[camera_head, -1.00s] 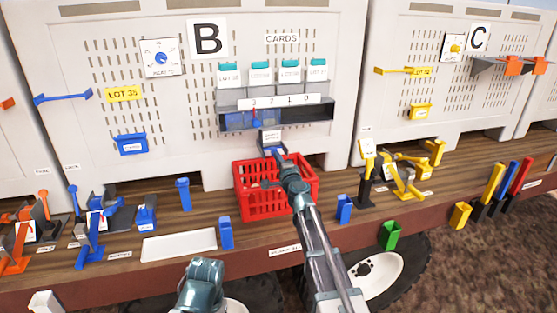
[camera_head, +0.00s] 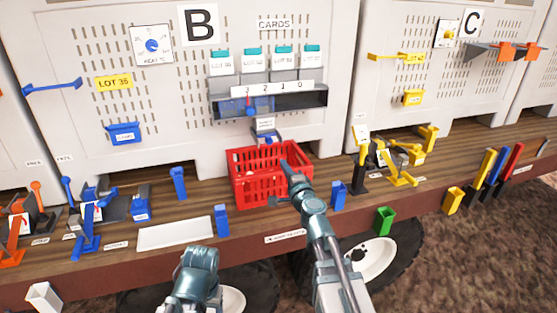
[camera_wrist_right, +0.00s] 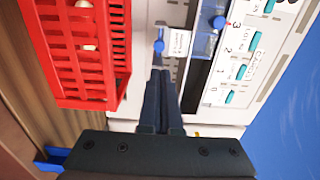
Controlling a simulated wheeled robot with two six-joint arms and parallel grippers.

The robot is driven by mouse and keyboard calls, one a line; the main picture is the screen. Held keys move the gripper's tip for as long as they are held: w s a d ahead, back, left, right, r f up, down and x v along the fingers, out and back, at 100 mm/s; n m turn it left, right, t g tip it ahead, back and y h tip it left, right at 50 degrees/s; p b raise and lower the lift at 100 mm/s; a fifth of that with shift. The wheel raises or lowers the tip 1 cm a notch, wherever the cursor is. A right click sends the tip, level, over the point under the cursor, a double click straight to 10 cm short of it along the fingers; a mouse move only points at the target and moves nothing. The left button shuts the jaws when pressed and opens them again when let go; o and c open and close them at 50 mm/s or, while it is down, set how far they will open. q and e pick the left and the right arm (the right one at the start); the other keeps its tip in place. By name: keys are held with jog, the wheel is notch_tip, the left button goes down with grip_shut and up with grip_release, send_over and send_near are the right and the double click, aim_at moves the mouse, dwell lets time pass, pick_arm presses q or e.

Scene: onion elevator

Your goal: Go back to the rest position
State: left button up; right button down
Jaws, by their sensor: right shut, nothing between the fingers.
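My right gripper (camera_head: 284,165) is over the right part of the red basket (camera_head: 262,198), in front of panel B. In the right wrist view its two dark fingers (camera_wrist_right: 157,78) are together with nothing between them. That view also shows the basket (camera_wrist_right: 72,60) beside the fingers, with small pale items inside. My right arm comes up from the bottom of the head view. A teal part of my left arm shows at the bottom, but its gripper is not in view.
Panel B (camera_head: 180,90) carries a card rack (camera_head: 268,100) and a small blue-grey device (camera_head: 265,131) just behind the basket. A white tray (camera_head: 175,235), blue holders (camera_head: 221,219) and yellow levers (camera_head: 400,173) stand along the wooden shelf. Open ground lies at the lower right.

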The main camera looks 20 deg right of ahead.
jog(key=s+a+f+n+g+y, duration=0.3)
jog(key=s+a+f+n, duration=0.15)
jog(key=a, duration=0.35)
jog(key=s+a+f+n+g+y+b, duration=0.1)
jog(key=s+a+f+n+g+y, duration=0.15)
jog(key=a+f+n, duration=0.35)
jog(key=s+a+f+n+g+y, duration=0.2)
jog(key=s+a+n+g, duration=0.2)
jog(key=a, duration=0.5)
jog(key=s+a+f+n+g+h, duration=0.1)
jog(key=s+f+n+g+h, duration=0.1)
jog(key=s+f+n+g, duration=0.4)
jog(key=s+d+f+g+h, duration=0.1)
jog(key=s+d+h, duration=0.1)
jog(key=s, duration=0.2)
jog(key=s+d+f+g+h, duration=0.1)
jog(key=s+d+f+h, duration=0.1)
jog(key=s+h, duration=0.1)
jog(key=s+d+f+g+h+b, duration=0.1)
jog(key=s+d+f+h, duration=0.1)
jog(key=s, duration=0.3)
jog(key=shift+s+d+f+n, duration=0.25)
jog(key=shift+s+d+n, duration=0.1)
jog(key=shift+d+n, duration=0.1)
jog(key=shift+h, duration=0.25)
